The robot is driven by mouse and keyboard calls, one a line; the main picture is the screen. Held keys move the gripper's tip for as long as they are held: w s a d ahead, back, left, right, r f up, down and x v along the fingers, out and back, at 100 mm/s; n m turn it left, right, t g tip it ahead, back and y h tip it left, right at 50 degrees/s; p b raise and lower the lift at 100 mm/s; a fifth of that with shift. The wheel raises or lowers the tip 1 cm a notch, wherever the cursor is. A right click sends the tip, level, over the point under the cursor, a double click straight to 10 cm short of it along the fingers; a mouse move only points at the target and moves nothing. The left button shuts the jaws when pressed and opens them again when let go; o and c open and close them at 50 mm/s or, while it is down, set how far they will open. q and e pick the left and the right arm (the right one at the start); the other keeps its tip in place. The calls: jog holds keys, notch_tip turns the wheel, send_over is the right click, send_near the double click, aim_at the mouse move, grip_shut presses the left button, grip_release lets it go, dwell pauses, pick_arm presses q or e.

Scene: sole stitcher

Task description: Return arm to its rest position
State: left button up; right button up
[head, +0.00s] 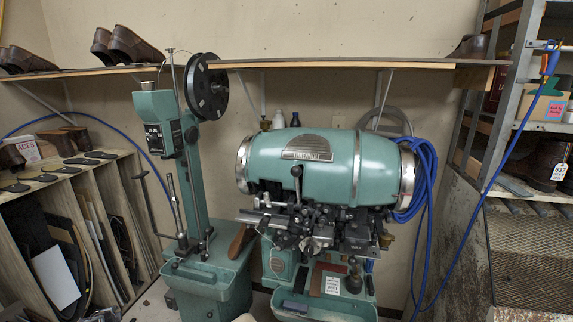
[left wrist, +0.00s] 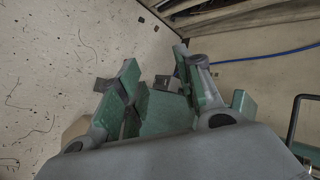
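The teal sole stitcher (head: 325,160) stands at the centre of the head view, with a rounded horizontal drum above a cluster of metal levers and fittings. A taller teal column machine (head: 195,190) with a black reel (head: 206,87) stands to its left. My left gripper (left wrist: 155,72) shows in the left wrist view with its two fingers apart. A teal surface (left wrist: 165,112) shows between the fingers; I cannot tell what it belongs to. I see nothing gripped. I cannot make out either gripper in the head view.
A wall shelf (head: 350,63) with brown shoes (head: 127,46) runs above the machines. A wooden rack (head: 100,190) stands at the left, a metal rack (head: 505,110) at the right. A coiled blue hose (head: 425,175) hangs beside the drum. A speckled surface (left wrist: 50,80) fills the wrist view's left.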

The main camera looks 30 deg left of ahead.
pick_arm(q)
jog(key=s+d+f+g+h, duration=0.1)
jog(key=s+d+f, duration=0.3)
jog(key=d+f, duration=0.5)
jog(key=s+d+f+n+h, duration=0.1)
jog(key=s+d+f+h, duration=0.15)
jog(key=d+f, duration=0.55)
jog(key=s+d+f+g+h, duration=0.1)
jog(key=s+d+f, duration=0.45)
jog(key=d, duration=0.65)
jog(key=d+f+h+b, duration=0.1)
jog(key=d+f, duration=0.3)
jog(key=d, duration=0.9)
jog(key=s+d+f+n+h+b, duration=0.1)
jog(key=d+f, duration=0.4)
jog(key=d, duration=0.8)
jog(key=s+d+f+n+h+b, duration=0.1)
jog(key=d+f, duration=0.4)
jog(key=d, duration=0.9)
jog(key=shift+h+b, duration=0.65)
jog(key=shift+h, duration=0.1)
